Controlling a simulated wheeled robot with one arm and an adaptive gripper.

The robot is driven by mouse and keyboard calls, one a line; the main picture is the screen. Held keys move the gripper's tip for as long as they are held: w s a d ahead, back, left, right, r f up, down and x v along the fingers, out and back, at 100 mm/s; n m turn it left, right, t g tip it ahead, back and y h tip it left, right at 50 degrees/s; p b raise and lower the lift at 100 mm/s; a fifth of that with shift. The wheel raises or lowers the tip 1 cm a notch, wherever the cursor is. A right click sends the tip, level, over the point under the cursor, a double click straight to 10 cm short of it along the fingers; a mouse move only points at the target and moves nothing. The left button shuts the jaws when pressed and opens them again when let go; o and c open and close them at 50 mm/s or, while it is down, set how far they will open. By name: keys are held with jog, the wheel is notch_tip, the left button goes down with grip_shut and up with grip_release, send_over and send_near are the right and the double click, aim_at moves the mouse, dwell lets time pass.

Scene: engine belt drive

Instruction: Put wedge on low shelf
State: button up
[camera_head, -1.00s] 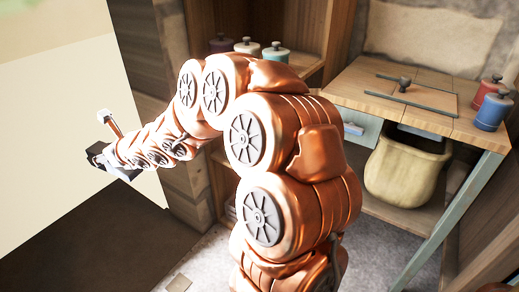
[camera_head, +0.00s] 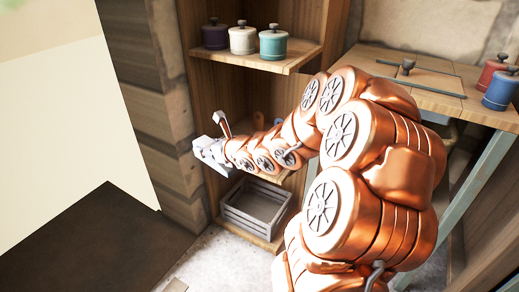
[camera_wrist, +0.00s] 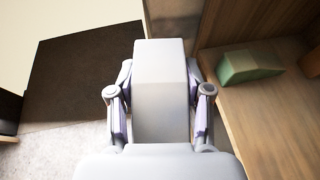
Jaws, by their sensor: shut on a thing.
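My gripper (camera_wrist: 161,98) is shut on a pale grey block (camera_wrist: 160,65) with a sloped face. The block also shows in the head view (camera_head: 211,151), held in the air in front of the shelf unit's left side. A green wedge-like piece (camera_wrist: 250,66) lies on a wooden shelf (camera_wrist: 262,120) to the right of my gripper in the wrist view. The bottom shelf (camera_head: 247,237) of the unit carries a grey slatted crate (camera_head: 246,222). My arm hides part of the shelves above it.
Three lidded jars, purple (camera_head: 215,35), white (camera_head: 243,38) and teal (camera_head: 273,43), stand on the upper shelf (camera_head: 260,61). A wooden table (camera_head: 432,101) with red and blue jars is at the right. A dark mat (camera_head: 95,235) lies on the floor at left.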

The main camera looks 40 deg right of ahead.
jog(key=shift+s+d+f+m+h+b, duration=1.25)
jog(key=shift+s+d+f+b, duration=1.3)
jog(key=shift+s+d, duration=3.1)
jog(key=w+d+p, duration=0.5)
jog(key=w, duration=0.2)
jog(key=w+d+p, duration=0.3)
jog(key=shift+w+d+f+p, duration=0.2)
jog(key=shift+d+f+p, duration=0.1)
jog(key=shift+d+f, duration=0.05)
jog(key=shift+w+d+f+p, duration=0.1)
jog(key=shift+w+d+p, duration=0.75)
jog(key=shift+p, duration=0.25)
jog(key=shift+w+d+f+p, duration=0.25)
jog(key=shift+w+d+p, duration=0.15)
jog(key=shift+w, duration=0.2)
jog(key=shift+w+d+p, duration=0.1)
jog(key=shift+w+p, duration=0.1)
jog(key=shift+p, duration=0.2)
notch_tip(320, 180, down, 4)
jog(key=b, duration=0.3)
jog(key=shift+r, duration=0.25)
